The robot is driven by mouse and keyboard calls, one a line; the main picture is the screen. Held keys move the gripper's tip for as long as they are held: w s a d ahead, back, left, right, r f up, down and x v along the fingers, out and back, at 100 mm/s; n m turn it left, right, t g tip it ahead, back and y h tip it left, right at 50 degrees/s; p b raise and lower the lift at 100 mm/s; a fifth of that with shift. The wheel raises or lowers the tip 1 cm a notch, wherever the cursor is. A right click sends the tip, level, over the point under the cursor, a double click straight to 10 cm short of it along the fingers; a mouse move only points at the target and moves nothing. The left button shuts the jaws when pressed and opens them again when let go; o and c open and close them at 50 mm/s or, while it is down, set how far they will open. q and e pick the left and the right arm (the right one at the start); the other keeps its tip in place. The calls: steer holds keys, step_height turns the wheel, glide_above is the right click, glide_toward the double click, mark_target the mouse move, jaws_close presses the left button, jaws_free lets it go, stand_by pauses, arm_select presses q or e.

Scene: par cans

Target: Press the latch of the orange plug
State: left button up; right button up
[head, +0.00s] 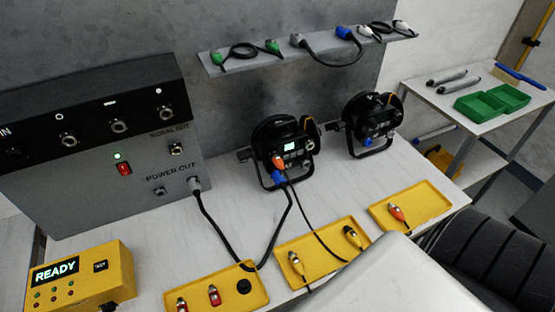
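An orange plug (279,162) sits at the lower back panel of the left par can (300,148), just above a blue plug (280,176). It looks seated in the panel, but its latch is too small to make out. A thin black cable runs from near it down to the middle yellow tray (290,258). The blue plug's thicker cable leads to the grey plug (195,184) at the power output of the grey box (100,190). Neither of my grippers is in view.
A second par can (370,125) stands to the right. Yellow trays (180,290) (440,200) with small connectors line the front edge. A yellow tester (85,272) reads READY. Cables lie on a wall shelf (225,66). Green bins (490,103) stand on a side table.

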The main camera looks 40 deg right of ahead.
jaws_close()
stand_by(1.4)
